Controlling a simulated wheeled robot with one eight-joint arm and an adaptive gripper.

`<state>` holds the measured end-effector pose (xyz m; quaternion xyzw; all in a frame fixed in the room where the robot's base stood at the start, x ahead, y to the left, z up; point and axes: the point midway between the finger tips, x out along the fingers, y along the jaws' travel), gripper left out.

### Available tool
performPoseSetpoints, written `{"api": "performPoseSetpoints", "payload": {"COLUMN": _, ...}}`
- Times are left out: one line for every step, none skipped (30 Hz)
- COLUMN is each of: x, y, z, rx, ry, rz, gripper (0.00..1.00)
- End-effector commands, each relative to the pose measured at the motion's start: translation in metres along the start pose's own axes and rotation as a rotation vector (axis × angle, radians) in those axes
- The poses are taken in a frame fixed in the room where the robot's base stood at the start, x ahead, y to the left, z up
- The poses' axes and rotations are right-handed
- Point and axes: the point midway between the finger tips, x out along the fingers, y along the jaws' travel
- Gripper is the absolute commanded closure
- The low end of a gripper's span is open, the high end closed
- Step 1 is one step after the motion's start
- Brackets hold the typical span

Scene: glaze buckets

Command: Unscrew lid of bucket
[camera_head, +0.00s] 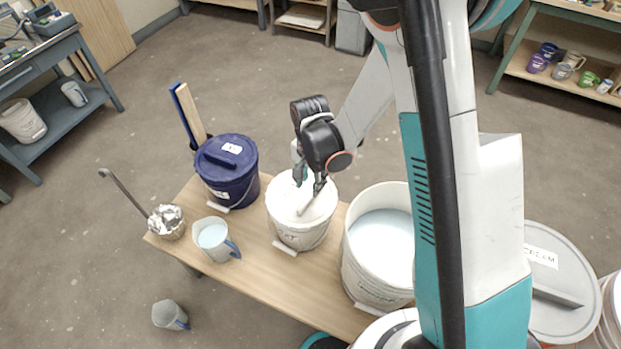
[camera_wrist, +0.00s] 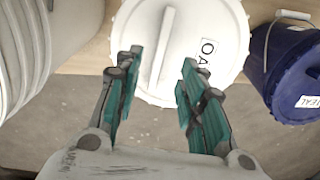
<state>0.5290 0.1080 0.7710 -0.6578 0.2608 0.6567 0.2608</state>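A white bucket (camera_head: 298,235) with a white screw lid (camera_head: 287,200) stands upright on the wooden table. The lid has a raised bar handle (camera_wrist: 165,45) across its middle and a label starting "OA", partly cut off in the wrist view. My gripper (camera_head: 309,183) is above this lid, pointing down. In the wrist view my gripper (camera_wrist: 160,60) is open, its two teal-padded fingers apart and empty. The bar lies between and just ahead of the fingertips in that picture; I cannot tell whether they touch it. In the head view the gripper hides part of the lid.
A navy lidded bucket (camera_head: 229,181) stands left of it, and a large open bucket (camera_head: 352,272) of pale liquid right of it. A grey lid (camera_head: 562,287) marked "CREAM" is at right. Another pitcher (camera_head: 168,314) stands on the floor.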

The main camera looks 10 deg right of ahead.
Motion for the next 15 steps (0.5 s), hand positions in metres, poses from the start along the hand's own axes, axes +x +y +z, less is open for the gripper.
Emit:
{"api": "performPoseSetpoints", "payload": {"x": 0.006, "y": 0.000, "z": 0.000, "rx": 0.000, "ry": 0.000, "rz": 0.000, "gripper": 0.63}}
{"api": "performPoseSetpoints", "payload": {"x": 0.008, "y": 0.000, "z": 0.000, "rx": 0.000, "ry": 0.000, "rz": 0.000, "gripper": 0.63}}
{"api": "performPoseSetpoints", "payload": {"x": 0.011, "y": 0.000, "z": 0.000, "rx": 0.000, "ry": 0.000, "rz": 0.000, "gripper": 0.63}}
{"api": "performPoseSetpoints", "payload": {"x": 0.013, "y": 0.000, "z": 0.000, "rx": 0.000, "ry": 0.001, "rz": 0.000, "gripper": 0.63}}
{"api": "performPoseSetpoints", "payload": {"x": 0.015, "y": 0.000, "z": 0.000, "rx": 0.000, "ry": 0.001, "rz": 0.000, "gripper": 0.63}}
{"api": "performPoseSetpoints", "payload": {"x": 0.018, "y": 0.000, "z": 0.000, "rx": 0.000, "ry": 0.001, "rz": 0.000, "gripper": 0.63}}
{"api": "performPoseSetpoints", "payload": {"x": 0.020, "y": 0.000, "z": 0.000, "rx": 0.000, "ry": 0.001, "rz": 0.000, "gripper": 0.63}}
{"api": "performPoseSetpoints", "payload": {"x": 0.022, "y": 0.000, "z": 0.000, "rx": 0.000, "ry": 0.001, "rz": 0.000, "gripper": 0.63}}
{"api": "performPoseSetpoints", "payload": {"x": 0.025, "y": 0.000, "z": 0.000, "rx": 0.000, "ry": 0.000, "rz": 0.000, "gripper": 0.63}}
{"api": "performPoseSetpoints", "payload": {"x": 0.028, "y": 0.000, "z": 0.000, "rx": 0.000, "ry": 0.000, "rz": 0.000, "gripper": 0.63}}
{"api": "performPoseSetpoints", "payload": {"x": 0.030, "y": 0.000, "z": 0.000, "rx": 0.000, "ry": 0.000, "rz": 0.000, "gripper": 0.63}}
{"api": "performPoseSetpoints", "payload": {"x": 0.032, "y": 0.000, "z": 0.000, "rx": 0.000, "ry": 0.000, "rz": 0.000, "gripper": 0.63}}
{"api": "performPoseSetpoints", "payload": {"x": 0.035, "y": 0.000, "z": 0.000, "rx": 0.000, "ry": 0.000, "rz": 0.000, "gripper": 0.63}}
{"api": "performPoseSetpoints", "payload": {"x": 0.037, "y": 0.000, "z": 0.000, "rx": 0.000, "ry": 0.000, "rz": 0.000, "gripper": 0.63}}
{"api": "performPoseSetpoints", "payload": {"x": 0.039, "y": 0.000, "z": 0.000, "rx": 0.000, "ry": 0.000, "rz": 0.000, "gripper": 0.63}}
